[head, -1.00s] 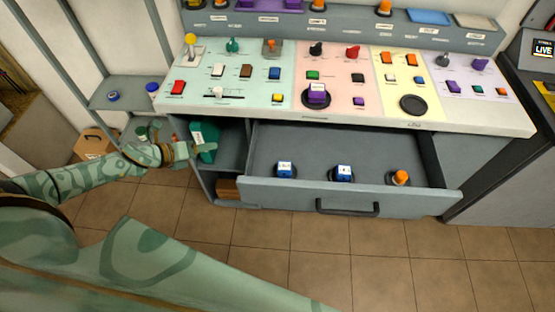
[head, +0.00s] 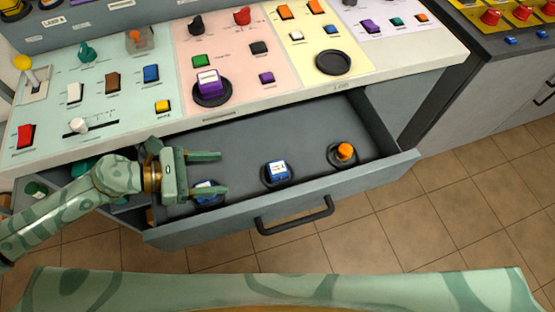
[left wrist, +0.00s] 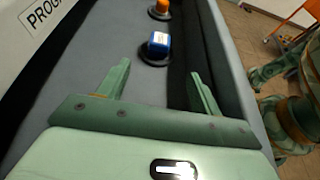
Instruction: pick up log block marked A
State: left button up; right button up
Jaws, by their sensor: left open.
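Two blue blocks with white-labelled tops sit in dark round holders in the open drawer (head: 240,205). The left blue block (head: 207,188) is partly hidden by my left gripper (head: 222,172). The middle blue block (head: 277,171) stands clear to the gripper's right; it appears to be the blue block (left wrist: 158,45) ahead of the fingers in the left wrist view. I cannot read the letters, so I cannot tell which is marked A. My left gripper, also in the left wrist view (left wrist: 160,72), is open and empty, over the drawer's left part.
An orange knob (head: 345,151) sits in the drawer's right holder. The console (head: 210,110) overhangs the drawer's back, with a purple block (head: 208,82) and an empty round holder (head: 333,62) on top. The drawer's front wall and handle (head: 295,215) stand nearest me.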

pick_arm(q)
send_near(274, 168)
jog(key=x, duration=0.5)
jog(key=shift+s+d+f, duration=0.1)
jog(key=shift+d+f, duration=0.05)
jog(key=shift+d, duration=0.05)
jog(key=x, duration=0.5)
jog(key=shift+d+b, duration=0.1)
jog(key=shift+b, duration=0.2)
jog(key=c, duration=1.1)
